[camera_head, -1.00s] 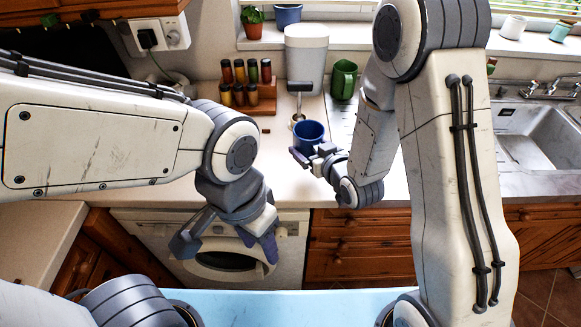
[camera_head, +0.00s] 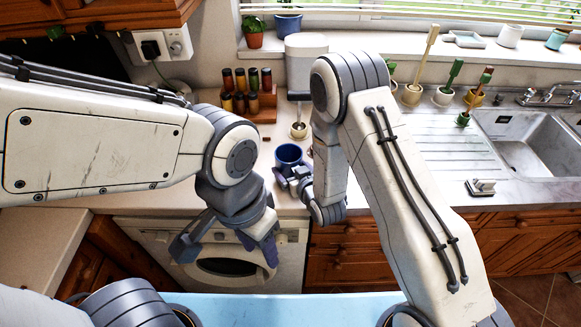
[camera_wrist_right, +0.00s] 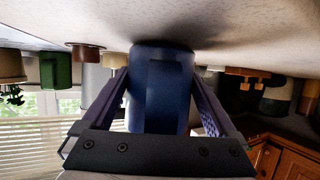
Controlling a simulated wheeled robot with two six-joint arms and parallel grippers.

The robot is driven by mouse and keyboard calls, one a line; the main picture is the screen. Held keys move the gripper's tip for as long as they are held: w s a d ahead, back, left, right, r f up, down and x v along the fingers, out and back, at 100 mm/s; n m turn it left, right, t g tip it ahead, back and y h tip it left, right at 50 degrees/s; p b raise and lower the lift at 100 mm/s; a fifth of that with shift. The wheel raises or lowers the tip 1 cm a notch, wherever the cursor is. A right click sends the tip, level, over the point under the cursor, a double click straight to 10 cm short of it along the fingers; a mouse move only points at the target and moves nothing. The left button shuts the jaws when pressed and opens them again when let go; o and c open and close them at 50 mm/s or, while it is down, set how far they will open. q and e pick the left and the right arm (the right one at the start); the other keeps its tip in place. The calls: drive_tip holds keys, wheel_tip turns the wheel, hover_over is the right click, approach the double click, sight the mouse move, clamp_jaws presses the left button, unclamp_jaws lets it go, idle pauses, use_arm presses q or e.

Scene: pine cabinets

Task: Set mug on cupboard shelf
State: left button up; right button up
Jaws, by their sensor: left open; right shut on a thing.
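The blue mug (camera_head: 288,157) is over the worktop, left of my right forearm. My right gripper (camera_head: 286,177) is shut on it. In the right wrist view, the mug (camera_wrist_right: 160,88) sits between the two fingers, close to the pale worktop surface; I cannot tell whether it touches. My left gripper (camera_head: 225,246) is open and empty, hanging in front of the washing machine. A wooden wall cupboard (camera_head: 90,14) shows only in its lower part at top left; no shelf inside it is visible.
A spice rack (camera_head: 250,105) and a white canister (camera_head: 304,62) stand behind the mug. A small pot (camera_head: 298,131) is close behind it. Pots with brushes (camera_head: 442,96) stand by the sink (camera_head: 528,143). The washing machine (camera_head: 220,240) is below the worktop.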

drive_tip(key=shift+f, duration=0.1)
drive_tip(key=o, duration=1.5)
